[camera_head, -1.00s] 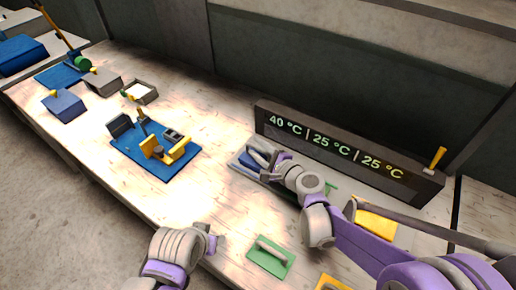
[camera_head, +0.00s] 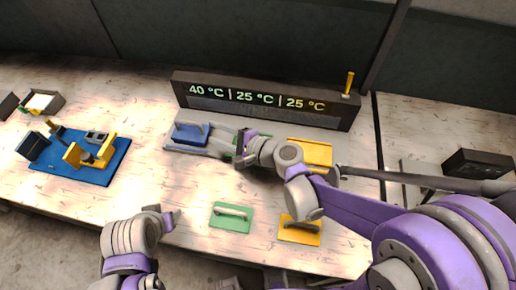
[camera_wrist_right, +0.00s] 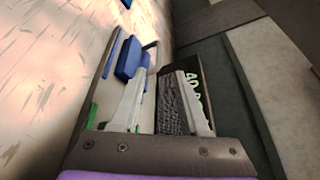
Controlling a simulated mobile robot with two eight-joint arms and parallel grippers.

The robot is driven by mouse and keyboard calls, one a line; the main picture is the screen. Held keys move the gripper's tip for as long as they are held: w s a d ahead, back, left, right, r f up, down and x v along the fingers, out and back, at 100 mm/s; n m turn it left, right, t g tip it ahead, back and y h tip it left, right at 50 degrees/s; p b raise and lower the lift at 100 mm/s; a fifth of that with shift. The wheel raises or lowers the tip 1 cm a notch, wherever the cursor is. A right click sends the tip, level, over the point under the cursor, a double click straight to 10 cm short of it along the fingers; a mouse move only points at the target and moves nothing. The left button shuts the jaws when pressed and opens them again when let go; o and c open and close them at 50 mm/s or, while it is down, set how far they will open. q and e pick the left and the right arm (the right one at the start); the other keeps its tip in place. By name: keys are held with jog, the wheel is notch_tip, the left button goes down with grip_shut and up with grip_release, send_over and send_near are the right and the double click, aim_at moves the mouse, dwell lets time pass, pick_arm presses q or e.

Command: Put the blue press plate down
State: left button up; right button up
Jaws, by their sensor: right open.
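The blue press plate (camera_head: 188,134) lies at the left end of a pale grey strip (camera_head: 176,151) in front of the temperature display. My right gripper (camera_head: 212,141) is just right of it, fingers open and pointing left toward the plate. In the right wrist view the blue plate (camera_wrist_right: 127,62) with its bar handle is beyond and left of the open fingers (camera_wrist_right: 163,76), with nothing clasped between them. My left gripper (camera_head: 170,219) is low over the bench's front edge, seemingly empty; its opening is unclear.
The dark display (camera_head: 262,98) stands behind the strip. A green plate (camera_head: 231,217) and a yellow plate (camera_head: 299,231) lie in front; another yellow plate (camera_head: 312,152) lies near the display's right. A blue fixture (camera_head: 78,162) stands left. Bench between is clear.

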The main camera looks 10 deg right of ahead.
jog(key=shift+s+d+f+n, duration=0.1)
jog(key=shift+s+d+n, duration=0.05)
jog(key=shift+s+n, duration=0.2)
jog(key=s+d+f+n+g+h, duration=0.1)
jog(key=s+d+n+h, duration=0.1)
jog(key=s+n, duration=0.1)
jog(key=s+d+f+n+g+h, duration=0.1)
jog(key=s+d+n+h, duration=0.1)
jog(key=s+d+n, duration=0.1)
jog(key=s+d+f+n+g+h, duration=0.1)
jog(key=s+d+f+n, duration=0.1)
jog(key=s+d+n, duration=0.1)
jog(key=shift+s+d+g+h, duration=0.1)
jog(key=shift+s+g+h, duration=0.2)
jog(key=shift+h, duration=0.1)
jog(key=s+d+n+h, duration=0.1)
jog(key=s+d+h, duration=0.1)
jog(key=d, duration=0.1)
jog(key=s+d+f+n+g+h, duration=0.1)
jog(key=s+d+n, duration=0.1)
jog(key=s+d, duration=0.1)
jog(key=s+d+f+n+h, duration=0.1)
jog(key=s+d+n+h, duration=0.1)
jog(key=d, duration=0.3)
jog(key=shift+s+g+h, duration=0.3)
jog(key=shift+s, duration=0.25)
